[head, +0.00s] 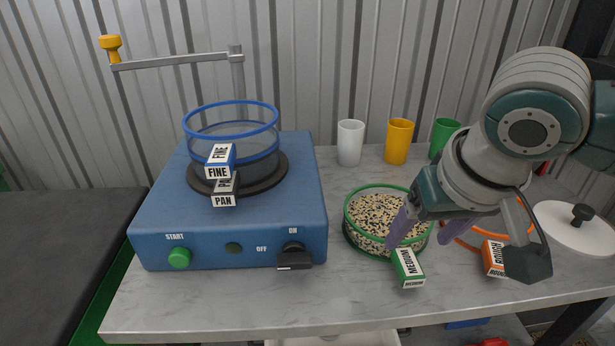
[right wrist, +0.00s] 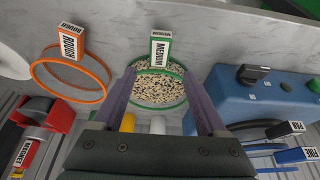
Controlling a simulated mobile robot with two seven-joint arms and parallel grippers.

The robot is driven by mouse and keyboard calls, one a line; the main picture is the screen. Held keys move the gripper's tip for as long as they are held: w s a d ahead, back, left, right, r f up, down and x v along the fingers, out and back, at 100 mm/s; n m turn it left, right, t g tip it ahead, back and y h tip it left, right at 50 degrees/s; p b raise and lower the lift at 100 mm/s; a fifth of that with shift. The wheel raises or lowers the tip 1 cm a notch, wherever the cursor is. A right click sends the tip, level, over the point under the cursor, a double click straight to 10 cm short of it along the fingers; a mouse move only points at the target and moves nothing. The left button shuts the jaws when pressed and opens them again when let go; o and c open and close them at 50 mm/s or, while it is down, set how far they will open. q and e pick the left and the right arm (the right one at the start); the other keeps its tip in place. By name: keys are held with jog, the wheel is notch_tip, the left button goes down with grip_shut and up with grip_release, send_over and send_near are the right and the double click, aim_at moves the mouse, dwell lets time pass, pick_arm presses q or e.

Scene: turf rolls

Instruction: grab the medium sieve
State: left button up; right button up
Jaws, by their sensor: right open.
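The medium sieve (head: 372,198) is a green-rimmed round sieve full of mixed pale and dark grains. It stands on the marble table right of the blue machine, with its green MEDIUM label block (head: 408,268) toward the front edge. My right gripper (head: 423,232) is open above the sieve's right side, its purple fingers pointing down. In the right wrist view the sieve (right wrist: 160,90) shows between the two spread fingers, with its label block (right wrist: 161,47) beyond them. I cannot tell whether a finger touches the rim. My left gripper is not in view.
The blue machine (head: 300,200) carries the blue FINE sieve (head: 230,108) over the PAN. The orange ROUGH sieve (head: 493,258) lies right of the medium sieve, partly behind my right gripper. White (head: 350,143), yellow (head: 398,141) and green cups (head: 445,135) stand behind. A white lid (head: 570,232) lies far right.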

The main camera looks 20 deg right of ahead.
aim_at(406, 255)
jog(key=shift+x, duration=0.95)
jog(key=b+x, duration=0.1)
jog(key=x, duration=0.4)
jog(key=shift+d+b, duration=0.1)
jog(key=shift+b, duration=0.3)
jog(key=shift+c, duration=0.3)
jog(key=c, duration=0.5)
grip_shut()
